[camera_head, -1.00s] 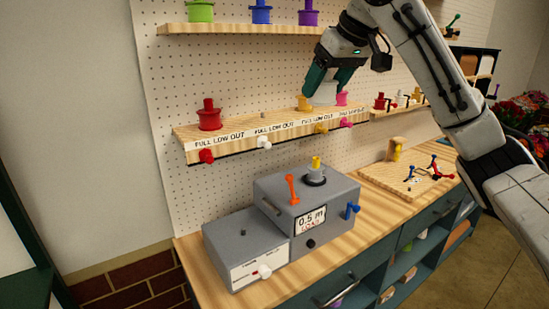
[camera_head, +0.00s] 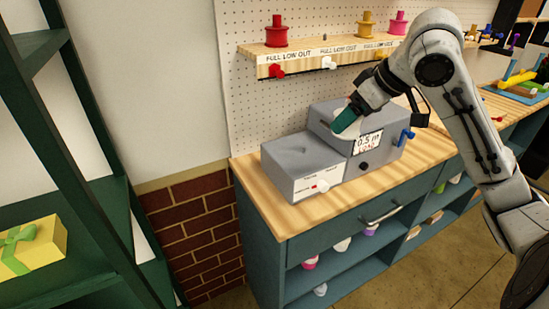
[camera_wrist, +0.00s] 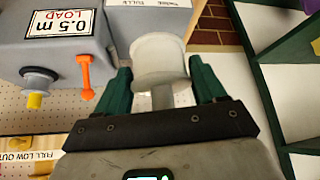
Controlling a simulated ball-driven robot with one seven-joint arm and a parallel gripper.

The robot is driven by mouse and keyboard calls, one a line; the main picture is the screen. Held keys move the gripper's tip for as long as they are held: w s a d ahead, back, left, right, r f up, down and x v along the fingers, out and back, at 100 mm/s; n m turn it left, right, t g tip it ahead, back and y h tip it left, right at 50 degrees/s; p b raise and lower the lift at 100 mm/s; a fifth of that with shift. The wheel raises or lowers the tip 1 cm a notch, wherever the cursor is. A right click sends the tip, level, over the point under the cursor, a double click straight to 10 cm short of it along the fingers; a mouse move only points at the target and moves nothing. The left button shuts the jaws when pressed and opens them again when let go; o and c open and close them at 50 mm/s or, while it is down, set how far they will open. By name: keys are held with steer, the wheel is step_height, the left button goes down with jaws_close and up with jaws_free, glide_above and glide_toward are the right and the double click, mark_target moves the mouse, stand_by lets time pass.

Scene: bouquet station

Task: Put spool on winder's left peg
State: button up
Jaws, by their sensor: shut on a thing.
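My gripper (camera_head: 346,118) is shut on a white spool (camera_wrist: 158,58), which sits between its green fingers in the wrist view. The winder (camera_head: 335,128) is a grey machine on the wooden bench, with a low left box and a taller right box. The left peg (camera_head: 302,150) shows as a small dark stub on top of the low box. My gripper is in front of the taller box, to the right of that peg. The spool appears apart from the peg.
The winder's orange lever (camera_wrist: 86,76) and yellow-topped post (camera_wrist: 36,97) show in the wrist view. A wall shelf (camera_head: 310,56) above holds red, gold and pink spools. A green rack (camera_head: 88,120) stands at the left, with a gap between it and the bench.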

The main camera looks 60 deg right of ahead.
steer(key=shift+w+a+f, duration=0.15)
steer(key=shift+w+f, duration=0.05)
steer(key=shift+f, duration=0.1)
steer(key=w+d+f+p, duration=0.1)
steer(key=w+d+f, duration=0.3)
steer(key=w, duration=0.4)
glide_toward(298, 150)
steer(key=shift+w+d+r+p, duration=0.2)
steer(key=shift+w+r+p, duration=0.15)
steer(key=shift+w, duration=0.45)
steer(key=shift+w+d+f, duration=0.2)
steer(key=shift+w+f, duration=0.15)
steer(key=shift+f, duration=0.15)
steer(key=shift+w+d+f+p, duration=0.15)
steer(key=shift+f+p, duration=0.25)
steer(key=shift+f, duration=1.35)
steer(key=shift+f, duration=0.15)
steer(key=o, duration=1.1)
steer(key=shift+c, duration=0.2)
steer(key=v, duration=1.2)
steer(key=shift+b, duration=0.35)
